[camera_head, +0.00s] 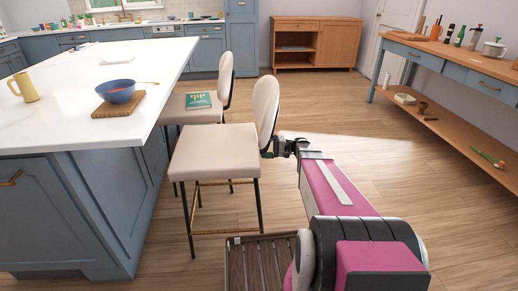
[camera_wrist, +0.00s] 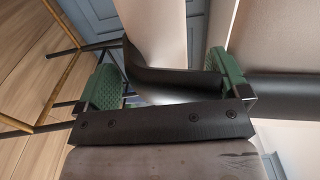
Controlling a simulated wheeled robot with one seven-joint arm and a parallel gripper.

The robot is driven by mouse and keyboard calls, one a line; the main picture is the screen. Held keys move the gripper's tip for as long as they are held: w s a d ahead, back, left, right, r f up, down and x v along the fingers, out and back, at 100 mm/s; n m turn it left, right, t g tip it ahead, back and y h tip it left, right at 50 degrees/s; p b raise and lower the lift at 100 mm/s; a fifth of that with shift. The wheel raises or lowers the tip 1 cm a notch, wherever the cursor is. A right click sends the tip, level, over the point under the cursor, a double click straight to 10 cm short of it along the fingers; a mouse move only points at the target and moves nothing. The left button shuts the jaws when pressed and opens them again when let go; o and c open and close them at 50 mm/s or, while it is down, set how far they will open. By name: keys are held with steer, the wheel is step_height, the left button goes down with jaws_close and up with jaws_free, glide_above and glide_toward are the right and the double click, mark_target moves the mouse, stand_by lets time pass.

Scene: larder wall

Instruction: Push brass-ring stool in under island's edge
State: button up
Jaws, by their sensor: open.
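The brass-ring stool (camera_head: 212,152) stands upright beside the island (camera_head: 105,80), with a cream seat, black legs and brass foot bars (camera_head: 225,231). Its cream backrest faces right, away from the island. The seat's left edge is close to the island's overhanging top; I cannot tell whether it is under it. My gripper (camera_head: 281,148) is at the lower part of the backrest. In the wrist view my gripper (camera_wrist: 166,80) is open, its green pads on either side of the stool's dark bent back support (camera_wrist: 170,82). Contact is unclear. Brass bars (camera_wrist: 62,84) show at left.
A second cream stool (camera_head: 190,103) with a teal book (camera_head: 198,100) on its seat stands just behind. A blue bowl on a board (camera_head: 118,107) and a yellow mug (camera_head: 25,86) sit on the island. A dark slatted thing (camera_head: 262,262) is low in front. Floor at right is clear.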

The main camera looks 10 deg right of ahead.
mark_target(257, 147)
steer(key=shift+w+a, duration=0.1)
steer(key=shift+a, duration=2.15)
steer(key=shift+c, duration=0.3)
jaws_close()
steer(key=shift+a, duration=0.1)
